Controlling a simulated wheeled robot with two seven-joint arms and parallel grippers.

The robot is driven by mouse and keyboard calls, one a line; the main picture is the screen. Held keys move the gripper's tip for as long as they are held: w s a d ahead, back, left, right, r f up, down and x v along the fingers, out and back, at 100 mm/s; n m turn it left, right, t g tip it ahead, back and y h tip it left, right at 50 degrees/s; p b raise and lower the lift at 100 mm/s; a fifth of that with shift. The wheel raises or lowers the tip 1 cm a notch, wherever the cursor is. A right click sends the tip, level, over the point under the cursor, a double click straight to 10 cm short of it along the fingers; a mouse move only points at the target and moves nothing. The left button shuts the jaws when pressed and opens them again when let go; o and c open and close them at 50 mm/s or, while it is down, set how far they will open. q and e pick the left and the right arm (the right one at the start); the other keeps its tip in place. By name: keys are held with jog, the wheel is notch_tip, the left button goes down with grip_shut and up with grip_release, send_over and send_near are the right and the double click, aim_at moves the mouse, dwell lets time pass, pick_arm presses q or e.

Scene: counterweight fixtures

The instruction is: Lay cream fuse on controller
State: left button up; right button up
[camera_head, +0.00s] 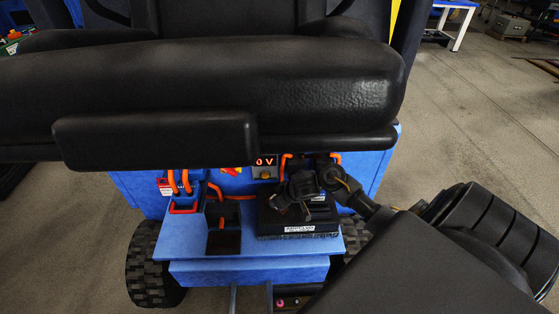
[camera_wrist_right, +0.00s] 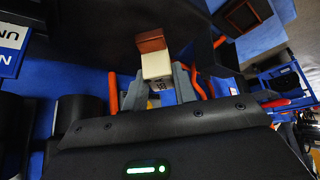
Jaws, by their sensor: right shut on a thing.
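The controller (camera_head: 298,222) is a black box with a white label on the blue shelf, right of its middle in the head view. My right gripper (camera_head: 303,203) is over the back of this box, and its arm comes in from the right. In the right wrist view, the grey fingers of my right gripper (camera_wrist_right: 160,88) are shut on the cream fuse (camera_wrist_right: 155,65), a cream block with a copper-brown end. The head view does not show the fuse clearly, and I cannot tell whether it touches the controller. My left gripper is not in view.
A large black padded part (camera_head: 200,90) hangs over the back of the shelf (camera_head: 185,243). A black wheel (camera_head: 157,265) is at the left.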

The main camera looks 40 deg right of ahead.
jog(key=shift+w+d+f, duration=0.1)
jog(key=shift+d+f, duration=0.05)
jog(key=shift+f, duration=0.2)
jog(key=shift+w+d+f+b, duration=0.15)
jog(key=shift+f+b, duration=0.5)
jog(key=shift+f, duration=0.95)
jog(key=shift+f, duration=0.2)
jog(key=o, duration=0.8)
jog(key=shift+o, duration=0.2)
jog(key=shift+s+r, duration=0.2)
jog(key=shift+r, duration=0.35)
jog(key=a+p+v, duration=0.1)
jog(key=p+v, duration=0.3)
jog(key=v, duration=0.7)
jog(key=shift+d+r+p, duration=0.15)
jog(key=shift+d+p, duration=0.15)
jog(key=shift+d, duration=0.2)
